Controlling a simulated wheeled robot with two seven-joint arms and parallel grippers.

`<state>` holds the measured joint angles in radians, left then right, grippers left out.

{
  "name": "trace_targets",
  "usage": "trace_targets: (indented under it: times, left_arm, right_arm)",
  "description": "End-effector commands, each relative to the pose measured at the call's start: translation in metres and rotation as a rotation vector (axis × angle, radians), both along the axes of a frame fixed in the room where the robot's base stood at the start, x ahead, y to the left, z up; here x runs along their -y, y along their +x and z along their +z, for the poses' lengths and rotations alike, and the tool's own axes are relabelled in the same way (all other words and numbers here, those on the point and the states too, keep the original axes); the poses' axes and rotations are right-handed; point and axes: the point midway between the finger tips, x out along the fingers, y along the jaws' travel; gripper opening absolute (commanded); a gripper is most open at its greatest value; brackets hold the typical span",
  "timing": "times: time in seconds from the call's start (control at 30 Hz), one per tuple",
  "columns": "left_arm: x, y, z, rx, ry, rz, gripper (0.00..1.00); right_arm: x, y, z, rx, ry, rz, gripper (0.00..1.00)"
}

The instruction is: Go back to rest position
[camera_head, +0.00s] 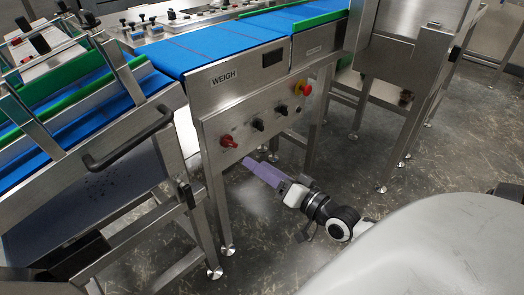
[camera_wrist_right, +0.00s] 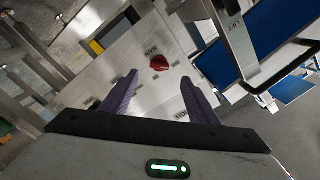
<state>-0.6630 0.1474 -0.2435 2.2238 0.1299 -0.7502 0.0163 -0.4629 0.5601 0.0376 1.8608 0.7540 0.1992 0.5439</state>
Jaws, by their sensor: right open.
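My right gripper (camera_head: 262,171) shows in the head view below and in front of the panel of the weigh station. Its purple fingers also show in the right wrist view (camera_wrist_right: 160,88), spread apart with nothing between them. The panel with a red knob (camera_wrist_right: 159,63) lies beyond the fingertips in the wrist view. The arm behind the gripper reaches down to the right over the floor. My left gripper is not in the head view.
The weigh station (camera_head: 240,88) has a blue belt on top, and knobs and a red emergency button (camera_head: 304,88) on its front. A steel cabinet (camera_head: 400,50) stands at right. The floor (camera_head: 345,165) at lower middle is open.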

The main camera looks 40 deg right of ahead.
Motion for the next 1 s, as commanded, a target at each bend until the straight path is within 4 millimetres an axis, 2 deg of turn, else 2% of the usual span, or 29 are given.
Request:
trace_targets:
  times: [0.27,0.37,0.47,0.53,0.6,0.73,0.83,1.0]
  left_arm:
    - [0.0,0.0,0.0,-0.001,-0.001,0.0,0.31]
    - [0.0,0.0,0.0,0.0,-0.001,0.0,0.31]
    - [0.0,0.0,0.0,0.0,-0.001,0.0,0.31]
    - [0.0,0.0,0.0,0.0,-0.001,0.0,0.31]
    - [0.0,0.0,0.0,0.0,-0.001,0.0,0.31]
    - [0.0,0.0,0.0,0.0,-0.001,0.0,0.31]
    - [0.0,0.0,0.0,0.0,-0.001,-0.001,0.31]
    - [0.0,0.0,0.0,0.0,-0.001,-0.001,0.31]
  right_arm:
    - [0.0,0.0,0.0,0.0,0.0,0.0,0.55]
    - [-0.006,-0.001,-0.004,-0.018,-0.009,0.011,0.55]
    - [-0.03,-0.006,-0.018,-0.089,-0.056,0.056,0.55]
    - [-0.058,-0.015,-0.034,-0.175,-0.121,0.111,0.55]
    - [-0.087,-0.028,-0.053,-0.278,-0.209,0.177,0.55]
    - [-0.129,-0.065,-0.082,-0.48,-0.394,0.296,0.55]
    - [-0.146,-0.095,-0.097,-0.621,-0.527,0.367,0.55]
    - [-0.151,-0.137,-0.106,-0.795,-0.668,0.438,0.55]
